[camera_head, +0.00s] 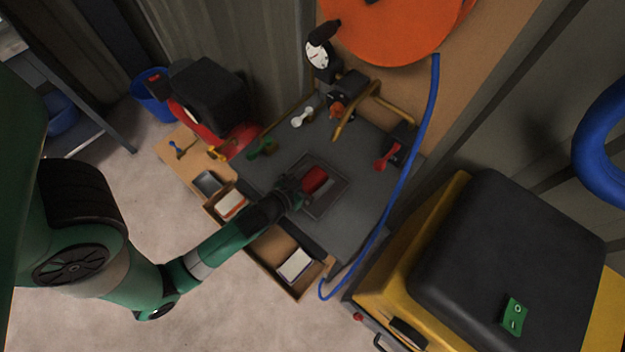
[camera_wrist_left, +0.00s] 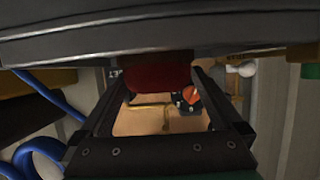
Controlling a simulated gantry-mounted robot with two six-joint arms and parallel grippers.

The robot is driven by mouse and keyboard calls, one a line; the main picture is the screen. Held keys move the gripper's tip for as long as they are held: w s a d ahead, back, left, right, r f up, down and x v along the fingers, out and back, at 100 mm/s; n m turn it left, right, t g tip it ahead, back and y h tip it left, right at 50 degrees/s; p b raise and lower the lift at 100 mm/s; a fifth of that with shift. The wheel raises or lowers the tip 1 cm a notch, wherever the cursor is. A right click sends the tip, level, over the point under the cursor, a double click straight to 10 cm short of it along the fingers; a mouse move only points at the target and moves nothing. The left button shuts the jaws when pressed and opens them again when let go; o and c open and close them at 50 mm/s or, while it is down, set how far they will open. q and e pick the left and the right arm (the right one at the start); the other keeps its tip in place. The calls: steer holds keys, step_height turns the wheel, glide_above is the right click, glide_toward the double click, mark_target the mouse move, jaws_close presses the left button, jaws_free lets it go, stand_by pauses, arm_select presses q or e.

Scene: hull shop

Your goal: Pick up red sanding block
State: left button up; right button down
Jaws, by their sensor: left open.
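The red sanding block (camera_head: 314,179) lies on a dark square mat (camera_head: 330,197) on the grey workbench. My left gripper (camera_head: 300,187) is low over the bench at the block's near-left end. In the left wrist view the red block (camera_wrist_left: 155,74) shows between the fingertips of my open left gripper (camera_wrist_left: 162,88), against the dark bench surface at the top. Whether either finger touches the block I cannot tell. My right gripper is not in view.
Open drawers (camera_head: 272,247) with white-topped items line the bench's near side. A blue hose (camera_head: 409,170) runs down the right edge, beside a yellow-and-black machine (camera_head: 500,262). A dial gauge (camera_head: 318,54), a red clamp-like tool (camera_head: 387,157) and a white piece (camera_head: 302,117) stand around the mat.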

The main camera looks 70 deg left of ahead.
mark_target(314, 176)
arm_select(q)
jaws_close()
steer(key=shift+r+p, duration=0.35)
steer(key=shift+r, duration=0.05)
step_height(314, 176, up, 3)
steer(key=shift+f+p, duration=0.15)
steer(key=shift+p, duration=0.7)
steer(key=a+r+p+v, duration=0.2)
steer(key=r+v, duration=0.1)
steer(key=v, duration=1.3)
steer(key=shift+d+r+p, duration=0.15)
steer(key=shift+r+p, duration=0.05)
steer(key=shift+p, duration=0.1)
